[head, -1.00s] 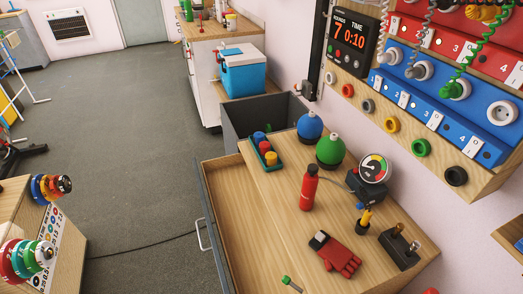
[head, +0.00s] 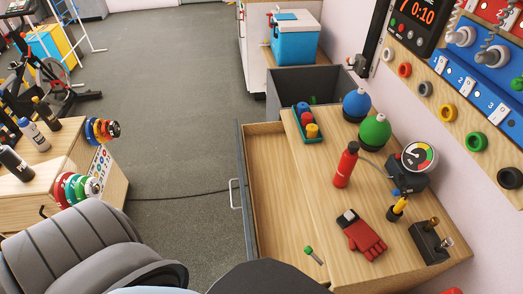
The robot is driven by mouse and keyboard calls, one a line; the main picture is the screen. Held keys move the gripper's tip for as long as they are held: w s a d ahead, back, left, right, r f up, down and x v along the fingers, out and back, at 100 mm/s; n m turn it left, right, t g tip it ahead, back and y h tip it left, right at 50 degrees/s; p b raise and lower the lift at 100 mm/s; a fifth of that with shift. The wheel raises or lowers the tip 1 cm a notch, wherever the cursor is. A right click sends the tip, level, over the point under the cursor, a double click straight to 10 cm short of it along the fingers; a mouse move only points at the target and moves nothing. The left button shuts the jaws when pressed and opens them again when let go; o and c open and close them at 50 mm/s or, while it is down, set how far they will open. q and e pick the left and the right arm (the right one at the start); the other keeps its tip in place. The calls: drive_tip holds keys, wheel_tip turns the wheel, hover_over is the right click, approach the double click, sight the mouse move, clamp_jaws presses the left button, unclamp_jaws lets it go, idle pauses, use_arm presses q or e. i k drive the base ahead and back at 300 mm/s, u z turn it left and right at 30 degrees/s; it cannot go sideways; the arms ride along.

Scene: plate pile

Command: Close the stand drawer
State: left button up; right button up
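The stand (head: 318,175) has a pale wooden top and stands at the right of the head view. Its drawer (head: 268,170) is pulled out to the left, with its wooden inside in sight and looking empty. The drawer's grey front panel (head: 246,215) has a light bar handle (head: 235,194) on its outer side. The near end of the drawer is cut off by the bottom edge and a dark shape. Neither gripper is in view, and nothing is seen touching the drawer.
On the stand are a green ball (head: 375,132), a blue ball (head: 356,104), a red bottle (head: 346,166), a gauge (head: 417,157) and a red glove (head: 362,235). A grey bin (head: 290,87) stands behind. A ribbed grey padded thing (head: 75,250) fills the lower left. Grey floor (head: 185,170) left of the drawer is clear except for a cable.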

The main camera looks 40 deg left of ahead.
sight(283, 227)
drive_tip(key=k, duration=1)
drive_tip(key=u, duration=1)
drive_tip(key=i, duration=0.5)
drive_tip(key=k, duration=0.5)
drive_tip(key=u, duration=0.55)
drive_tip(key=i, duration=1.2)
drive_tip(key=z, duration=1.3)
